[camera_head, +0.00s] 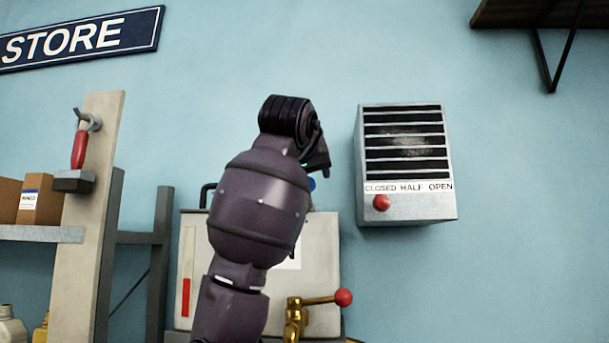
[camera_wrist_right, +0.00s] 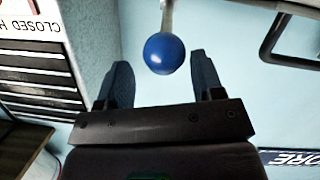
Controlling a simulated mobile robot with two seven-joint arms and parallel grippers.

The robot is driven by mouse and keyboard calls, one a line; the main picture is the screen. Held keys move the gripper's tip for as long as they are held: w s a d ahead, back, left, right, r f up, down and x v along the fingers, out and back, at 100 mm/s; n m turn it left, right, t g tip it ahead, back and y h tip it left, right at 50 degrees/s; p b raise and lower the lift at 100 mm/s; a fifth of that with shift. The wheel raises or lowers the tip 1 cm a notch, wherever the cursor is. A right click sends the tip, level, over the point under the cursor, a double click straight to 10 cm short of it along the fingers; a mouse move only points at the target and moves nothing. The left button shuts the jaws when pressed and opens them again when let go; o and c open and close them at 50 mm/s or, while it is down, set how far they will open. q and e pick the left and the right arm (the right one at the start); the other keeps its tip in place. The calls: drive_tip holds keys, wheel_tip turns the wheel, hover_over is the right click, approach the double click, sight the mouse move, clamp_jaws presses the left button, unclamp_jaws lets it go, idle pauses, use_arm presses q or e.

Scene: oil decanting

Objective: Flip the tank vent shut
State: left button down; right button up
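The pale metal tank (camera_head: 325,245) stands at the wall, partly hidden behind my right arm. A blue ball knob (camera_head: 312,184) shows just above the tank's top, mostly covered by my right gripper (camera_head: 318,162). In the right wrist view the blue ball knob (camera_wrist_right: 164,53) sits on a pale stem, at the opening between the fingertips. My right gripper (camera_wrist_right: 160,72) is open, with one finger on each side and a gap to the ball. The vent's base is hidden. My left gripper is not in view.
A grey louvred wall box (camera_head: 405,205) has a red knob (camera_head: 381,202) under "CLOSED". A brass tap (camera_head: 295,315) with a red-ended lever is on the tank's front. A black handle (camera_head: 207,193) stands at its top left. A shelf post (camera_head: 95,220) is further left.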

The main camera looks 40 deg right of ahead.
drive_tip(key=shift+w+a+f, duration=0.1)
drive_tip(key=shift+a, duration=0.05)
drive_tip(key=shift+a, duration=0.1)
drive_tip(key=b+v, duration=0.2)
drive_tip(key=v, duration=0.8)
drive_tip(key=shift+s, duration=0.25)
drive_tip(key=shift+a, duration=0.15)
